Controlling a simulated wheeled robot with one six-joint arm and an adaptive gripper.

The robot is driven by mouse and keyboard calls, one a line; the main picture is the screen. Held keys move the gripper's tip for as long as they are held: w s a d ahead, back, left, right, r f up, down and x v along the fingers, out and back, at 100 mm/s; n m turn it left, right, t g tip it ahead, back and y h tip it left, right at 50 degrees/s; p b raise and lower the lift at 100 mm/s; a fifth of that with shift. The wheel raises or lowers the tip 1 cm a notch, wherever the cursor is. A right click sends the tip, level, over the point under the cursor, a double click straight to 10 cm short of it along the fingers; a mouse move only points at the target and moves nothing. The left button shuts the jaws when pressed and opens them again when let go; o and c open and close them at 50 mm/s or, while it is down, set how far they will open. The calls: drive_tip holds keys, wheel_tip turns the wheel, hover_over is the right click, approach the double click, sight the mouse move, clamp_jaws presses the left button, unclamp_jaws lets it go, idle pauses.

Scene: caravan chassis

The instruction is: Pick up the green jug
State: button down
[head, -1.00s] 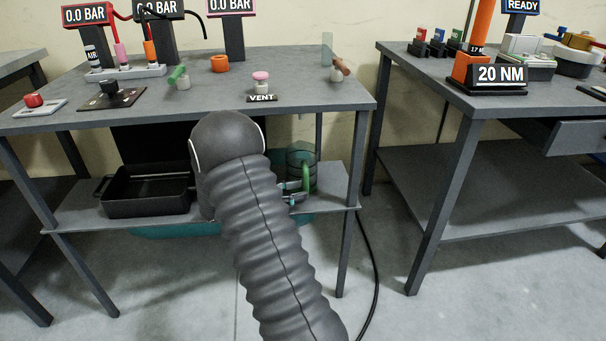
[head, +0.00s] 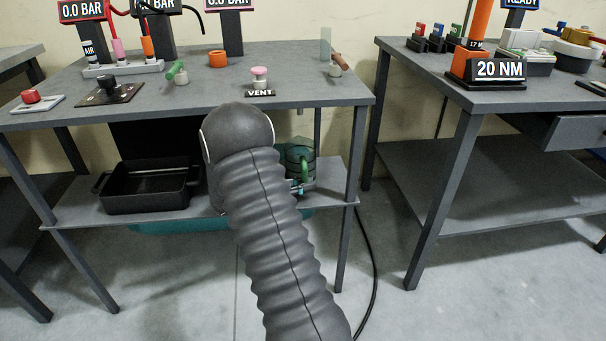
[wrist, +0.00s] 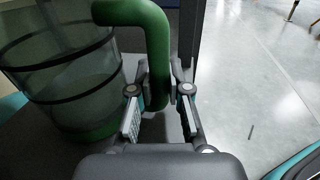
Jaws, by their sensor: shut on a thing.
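The green jug (head: 297,155) stands on the lower shelf of the middle bench, at its right end, partly hidden by my arm in the head view. In the wrist view its see-through green body (wrist: 65,75) with dark bands is at the left, and its solid green handle (wrist: 155,40) bends down between my fingers. My gripper (wrist: 160,88) is shut on the handle. In the head view only a bit of my gripper (head: 303,187) shows, beside the jug. I cannot tell whether the jug's base touches the shelf.
A black bin (head: 147,190) stands on the shelf (head: 335,185) at the left. The bench top (head: 215,90) is above, with a VENT button (head: 260,78) and several fittings. A dark bench leg (head: 348,225) is right of the jug. Open floor (head: 395,310) lies in front.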

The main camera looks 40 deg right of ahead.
sight(305, 169)
drive_tip(key=shift+r, duration=0.2)
drive_tip(key=shift+r, duration=1.9)
drive_tip(key=s+d+r+p, duration=0.5)
drive_tip(key=s+r, duration=0.5)
drive_tip(key=r, duration=0.2)
drive_tip(key=shift+s+d+r+p, duration=0.15)
drive_tip(key=shift+s+r+p, duration=0.05)
drive_tip(key=shift+r+p, duration=0.2)
